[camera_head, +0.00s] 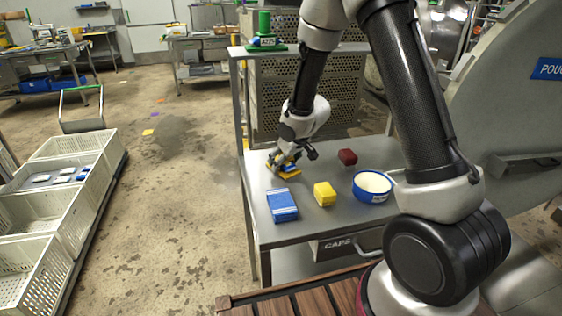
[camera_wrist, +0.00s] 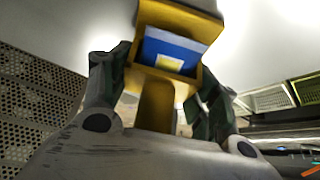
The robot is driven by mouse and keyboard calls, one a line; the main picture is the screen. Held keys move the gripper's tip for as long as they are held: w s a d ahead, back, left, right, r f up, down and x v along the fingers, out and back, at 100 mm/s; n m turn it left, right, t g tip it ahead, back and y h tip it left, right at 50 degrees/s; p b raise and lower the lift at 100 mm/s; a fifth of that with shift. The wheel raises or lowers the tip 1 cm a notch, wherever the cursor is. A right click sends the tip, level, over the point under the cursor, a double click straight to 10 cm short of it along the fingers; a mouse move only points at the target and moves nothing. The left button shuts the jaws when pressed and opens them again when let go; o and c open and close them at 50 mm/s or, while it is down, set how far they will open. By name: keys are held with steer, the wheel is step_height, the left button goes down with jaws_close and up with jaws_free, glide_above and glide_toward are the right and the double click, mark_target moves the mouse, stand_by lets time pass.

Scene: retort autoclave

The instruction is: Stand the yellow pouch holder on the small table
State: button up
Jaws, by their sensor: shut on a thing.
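The yellow pouch holder (camera_wrist: 155,108) is between the two fingers of my gripper (camera_wrist: 158,92) in the wrist view. A blue piece with a white and yellow patch (camera_wrist: 172,52) shows inside its open frame. In the head view my gripper (camera_head: 285,164) is shut on the holder (camera_head: 290,173), low over the back left part of the metal table (camera_head: 312,226). The fingers partly hide the holder there. I cannot tell whether its base touches the tabletop.
On the table are a blue box (camera_head: 282,205), a yellow block (camera_head: 325,194), a dark red block (camera_head: 347,157) and a blue-rimmed bowl (camera_head: 373,185). A perforated metal crate (camera_head: 335,95) stands behind. White crates (camera_head: 60,200) stand on the floor at left.

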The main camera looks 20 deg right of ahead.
steer(key=shift+f, duration=0.1)
steer(key=o, duration=1.2)
steer(key=v, duration=1.2)
